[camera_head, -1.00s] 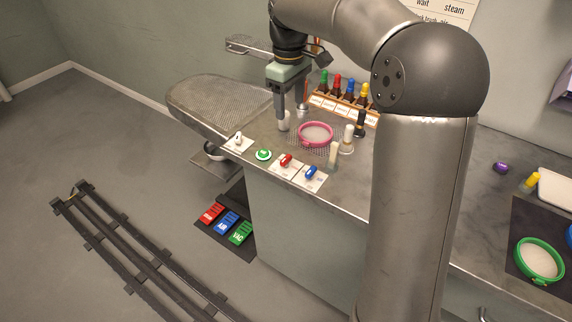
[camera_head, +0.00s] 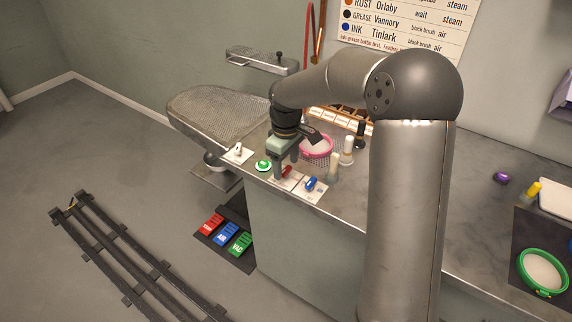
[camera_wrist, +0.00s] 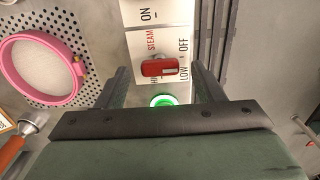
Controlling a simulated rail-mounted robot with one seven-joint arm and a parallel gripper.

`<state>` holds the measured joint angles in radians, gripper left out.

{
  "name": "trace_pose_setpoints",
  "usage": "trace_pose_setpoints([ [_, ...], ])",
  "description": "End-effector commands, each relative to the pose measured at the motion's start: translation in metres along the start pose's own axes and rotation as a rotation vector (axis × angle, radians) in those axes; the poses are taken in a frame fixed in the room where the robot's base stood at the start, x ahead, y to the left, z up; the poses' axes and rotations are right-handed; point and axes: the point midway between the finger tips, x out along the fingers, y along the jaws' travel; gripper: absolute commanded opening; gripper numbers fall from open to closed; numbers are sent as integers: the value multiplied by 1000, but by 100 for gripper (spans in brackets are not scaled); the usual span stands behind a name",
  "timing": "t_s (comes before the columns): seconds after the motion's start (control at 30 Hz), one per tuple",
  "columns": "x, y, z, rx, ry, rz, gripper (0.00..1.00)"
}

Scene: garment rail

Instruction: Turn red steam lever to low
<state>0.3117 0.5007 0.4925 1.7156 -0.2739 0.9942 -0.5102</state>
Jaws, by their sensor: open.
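STEAM and a partly hidden HI are printed on the left. My gripper (camera_head: 285,168) is open and points down over the lever. In the wrist view my gripper's fingers (camera_wrist: 163,80) stand to either side of the lever, with nothing held. Contact cannot be told.
A blue lever (camera_head: 311,184) is just right of the red one and a green button (camera_head: 263,165) just left. A white lever (camera_head: 238,150) stands farther left. A pink-rimmed round screen (camera_head: 318,147) and pale-bodied bottles (camera_head: 347,150) are behind. Coloured pedals (camera_head: 227,233) are below.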

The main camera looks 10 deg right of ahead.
Motion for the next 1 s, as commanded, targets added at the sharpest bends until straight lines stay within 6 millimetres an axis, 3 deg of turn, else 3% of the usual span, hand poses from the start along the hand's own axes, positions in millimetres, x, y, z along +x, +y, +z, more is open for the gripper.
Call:
trace_pose_setpoints([
  [0.4,9,0,0,0,0,1,62],
  [0.57,9,0,0,0,0,1,17],
  [1.0,9,0,0,72,0,0,17],
])
